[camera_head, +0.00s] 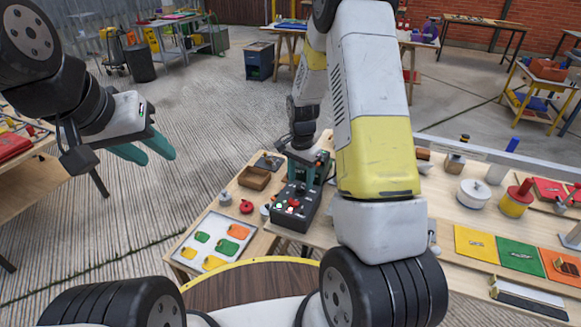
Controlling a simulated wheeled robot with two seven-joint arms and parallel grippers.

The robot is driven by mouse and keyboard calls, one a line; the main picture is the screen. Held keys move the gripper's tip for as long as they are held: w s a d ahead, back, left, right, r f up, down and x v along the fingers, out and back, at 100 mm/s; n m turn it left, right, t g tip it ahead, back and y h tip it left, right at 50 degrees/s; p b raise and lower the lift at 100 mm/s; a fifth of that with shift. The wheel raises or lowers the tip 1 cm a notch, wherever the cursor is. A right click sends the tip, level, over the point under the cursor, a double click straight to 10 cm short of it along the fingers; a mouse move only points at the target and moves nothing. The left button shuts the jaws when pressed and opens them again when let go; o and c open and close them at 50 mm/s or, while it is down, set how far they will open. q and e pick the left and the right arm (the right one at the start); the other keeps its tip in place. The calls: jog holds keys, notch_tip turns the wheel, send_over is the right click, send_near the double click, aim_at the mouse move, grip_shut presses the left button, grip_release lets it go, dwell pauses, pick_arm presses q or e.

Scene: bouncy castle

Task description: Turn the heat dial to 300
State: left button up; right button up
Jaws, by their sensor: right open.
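A dark control box (294,211) with small knobs and coloured buttons stands on the wooden table in the middle of the head view. The heat dial cannot be told apart from the other knobs, and its setting is too small to read. My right gripper (308,181) points down over the far part of the box, its green fingers open. I cannot tell whether they touch a knob. My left gripper (160,157) hangs at the left, away from the box, with its teal fingers apart and nothing between them.
A white tray (184,246) with green, orange and yellow pieces lies left of the box. At right are a white pot (474,194) and coloured panels (475,244). Floor below my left gripper is clear.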

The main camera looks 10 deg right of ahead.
jog(key=shift+f, duration=1.05)
grip_shut()
jog(key=shift+n, duration=0.4)
jog(key=n, duration=0.4)
jog(key=shift+n, duration=0.3)
jog(key=n, duration=1.2)
jog(key=shift+n, duration=0.4)
jog(key=n, duration=0.5)
jog(key=shift+r, duration=0.1)
jog(key=shift+n, duration=0.4)
